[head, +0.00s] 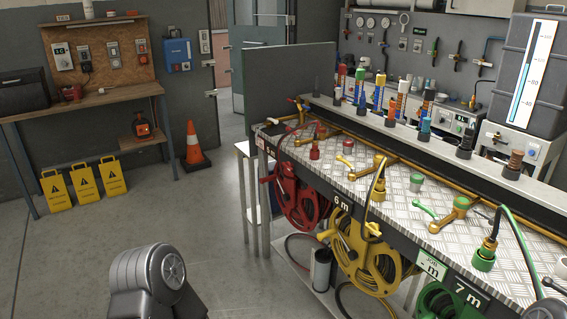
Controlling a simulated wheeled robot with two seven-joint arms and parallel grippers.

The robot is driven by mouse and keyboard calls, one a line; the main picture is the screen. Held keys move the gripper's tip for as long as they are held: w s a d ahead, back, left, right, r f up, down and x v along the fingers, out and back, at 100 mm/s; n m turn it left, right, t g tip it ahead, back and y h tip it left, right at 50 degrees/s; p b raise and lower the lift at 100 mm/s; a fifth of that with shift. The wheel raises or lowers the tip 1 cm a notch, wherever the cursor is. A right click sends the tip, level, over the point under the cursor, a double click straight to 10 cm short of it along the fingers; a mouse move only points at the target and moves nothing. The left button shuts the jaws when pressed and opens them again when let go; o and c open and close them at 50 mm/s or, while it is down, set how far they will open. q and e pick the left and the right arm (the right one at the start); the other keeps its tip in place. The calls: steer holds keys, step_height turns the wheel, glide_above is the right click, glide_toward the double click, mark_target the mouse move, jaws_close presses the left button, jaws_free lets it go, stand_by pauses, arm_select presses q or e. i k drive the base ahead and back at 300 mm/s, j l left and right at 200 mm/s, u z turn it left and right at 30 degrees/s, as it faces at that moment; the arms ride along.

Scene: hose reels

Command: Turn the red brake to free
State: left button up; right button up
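A red hose reel (301,205) hangs at the front of the workbench, at its far left end. A small red fitting (315,152) and a red-topped piece (320,131) are on the tread-plate top above it. The brake itself is too small to make out for certain among the red parts, and I cannot tell how it is set. Neither of my grippers is in view. Part of my arm shows at the bottom left, well apart from the red reel.
A yellow reel (366,251) and a green reel (440,303) follow to the right under the bench top (400,205). A traffic cone (194,146) and yellow signs (84,181) stand at the left. The floor (215,220) before the bench is clear.

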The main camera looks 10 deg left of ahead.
mark_target(288, 165)
steer(key=i+j+z, duration=0.2)
steer(key=i+j, duration=0.25)
steer(key=j, duration=0.15)
steer(key=i+j+z, duration=0.25)
steer(key=j, duration=0.4)
steer(key=i+j+z, duration=0.1)
steer(key=i+j, duration=0.2)
steer(key=i+j+z, duration=0.1)
steer(key=j, duration=0.35)
steer(key=i+j+z, duration=0.15)
steer(key=j, duration=0.2)
